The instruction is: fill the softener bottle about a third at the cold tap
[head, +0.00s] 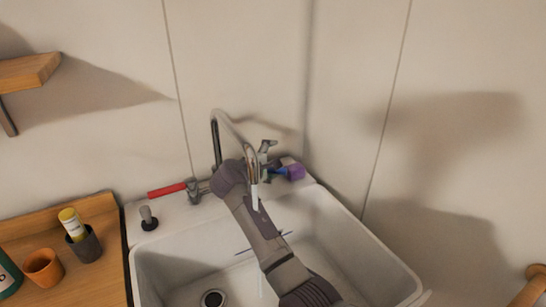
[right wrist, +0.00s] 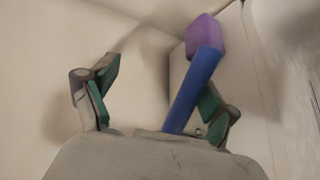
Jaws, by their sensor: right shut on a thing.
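The sink's tap has a tall curved metal spout (head: 236,130). A blue lever (head: 281,171) sits on its right side, with a purple block (head: 295,172) at the lever's outer end. My right gripper (head: 268,160) is at this lever, partly hidden behind the spout. In the right wrist view the blue lever (right wrist: 193,92) runs between the fingers of the gripper (right wrist: 155,105), close against the right finger, and the purple block (right wrist: 206,38) is beyond. I cannot identify the softener bottle for sure. My left gripper is out of view.
The white sink basin (head: 160,254) has a dark drain (head: 212,299). A red lever (head: 167,190) is on the tap's left. A wooden counter at left holds an orange cup (head: 43,267), a dark cup (head: 88,246) with a yellow tube, and a green bottle (head: 8,277). Walls close in behind.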

